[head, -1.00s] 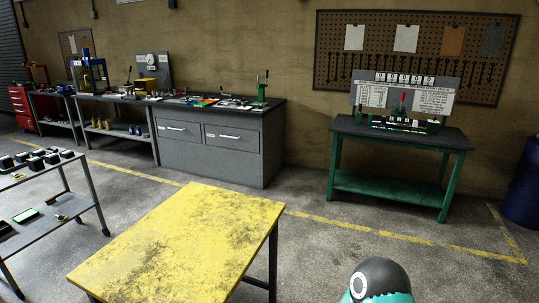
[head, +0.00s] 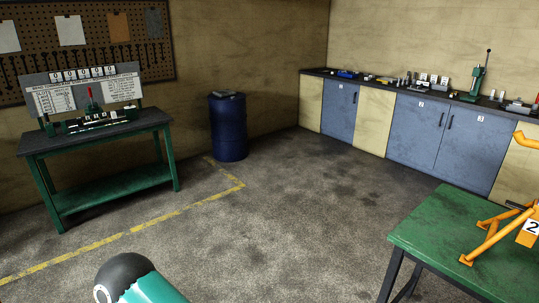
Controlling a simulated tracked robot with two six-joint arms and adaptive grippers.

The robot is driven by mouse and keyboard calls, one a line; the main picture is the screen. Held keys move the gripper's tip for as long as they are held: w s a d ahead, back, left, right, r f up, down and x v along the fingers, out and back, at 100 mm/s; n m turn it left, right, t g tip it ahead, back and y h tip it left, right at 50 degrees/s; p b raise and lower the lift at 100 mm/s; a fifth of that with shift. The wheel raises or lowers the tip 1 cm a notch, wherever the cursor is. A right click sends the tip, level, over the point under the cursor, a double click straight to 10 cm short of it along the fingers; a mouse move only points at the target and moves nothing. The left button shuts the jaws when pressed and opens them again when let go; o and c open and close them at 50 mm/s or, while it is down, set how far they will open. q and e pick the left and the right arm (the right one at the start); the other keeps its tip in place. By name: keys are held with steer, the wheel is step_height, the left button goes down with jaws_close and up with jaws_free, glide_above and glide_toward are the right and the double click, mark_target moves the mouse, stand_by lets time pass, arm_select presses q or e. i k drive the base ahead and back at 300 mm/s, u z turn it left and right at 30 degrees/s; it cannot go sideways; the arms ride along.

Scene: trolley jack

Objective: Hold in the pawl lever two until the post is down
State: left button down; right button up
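An orange stand (head: 493,243) with a white "2" plate stands on a green table (head: 435,235) at the right edge of the head view. The picture's edge cuts it off, so I see only some legs and part of its body. An orange curved piece (head: 526,140) shows above it at the same edge. I cannot make out a pawl lever or how high the post stands. Neither of my grippers is in view; only a teal and black part of my own arm shows at the bottom left.
A green workbench (head: 110,137) with a sign board stands at the left. A blue drum (head: 228,130) stands in the back corner. Blue and cream cabinets (head: 415,130) with tools on top line the right wall. The concrete floor between is clear, with a yellow line (head: 150,222).

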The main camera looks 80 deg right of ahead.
mark_target(511, 204)
steer(key=u, duration=0.15)
steer(key=i, duration=0.2)
steer(key=z, duration=3)
steer(key=i, duration=0.3)
steer(key=z, duration=1.95)
steer(key=k, duration=0.6)
steer(key=z, duration=0.45)
steer(key=i, duration=1.65)
steer(key=u, duration=0.55)
